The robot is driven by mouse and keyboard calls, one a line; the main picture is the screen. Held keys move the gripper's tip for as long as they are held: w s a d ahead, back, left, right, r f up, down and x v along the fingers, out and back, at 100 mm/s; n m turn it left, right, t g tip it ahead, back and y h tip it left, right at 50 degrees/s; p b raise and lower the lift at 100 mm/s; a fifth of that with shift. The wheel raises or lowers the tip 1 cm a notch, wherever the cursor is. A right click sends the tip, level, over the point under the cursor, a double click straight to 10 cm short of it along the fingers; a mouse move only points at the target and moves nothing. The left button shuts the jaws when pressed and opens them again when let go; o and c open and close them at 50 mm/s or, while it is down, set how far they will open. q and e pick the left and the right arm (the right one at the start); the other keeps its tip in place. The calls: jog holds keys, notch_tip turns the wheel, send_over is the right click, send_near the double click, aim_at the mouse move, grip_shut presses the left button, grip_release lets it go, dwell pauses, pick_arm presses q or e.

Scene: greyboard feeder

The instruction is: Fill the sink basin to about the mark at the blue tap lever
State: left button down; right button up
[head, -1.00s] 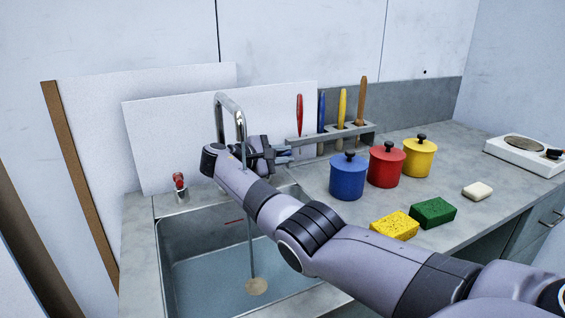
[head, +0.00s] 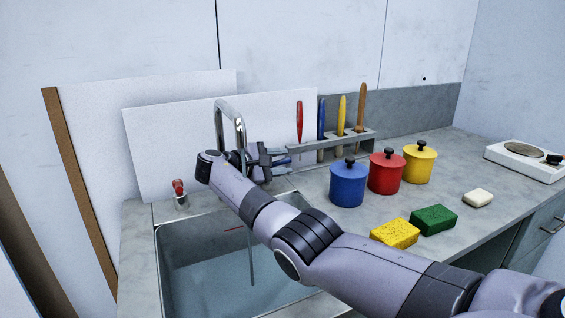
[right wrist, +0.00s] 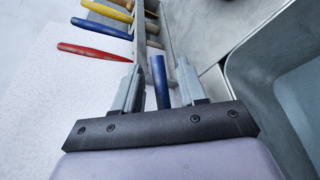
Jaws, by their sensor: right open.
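The sink basin (head: 192,243) holds bluish water (head: 205,288), whose surface lies below a red mark line (head: 233,229) on the back wall. A thin stream (head: 251,262) runs down into it below the metal tap spout (head: 219,125). My right gripper (head: 281,157) is open behind the spout at the basin's back right. In the right wrist view, the blue tap lever (right wrist: 160,82) stands between the two open fingers, with visible gaps on both sides. The red tap lever (head: 179,187) stands at the back left. My forearm covers part of the basin. My left gripper is not in view.
A rack (head: 334,146) with several coloured-handled tools stands close right of the gripper. Blue (head: 347,187), red (head: 386,175) and yellow (head: 419,165) pots, a yellow sponge (head: 395,234) and a green sponge (head: 433,220) occupy the counter. White boards lean behind the sink.

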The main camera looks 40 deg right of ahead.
jog(key=shift+v, duration=3.1)
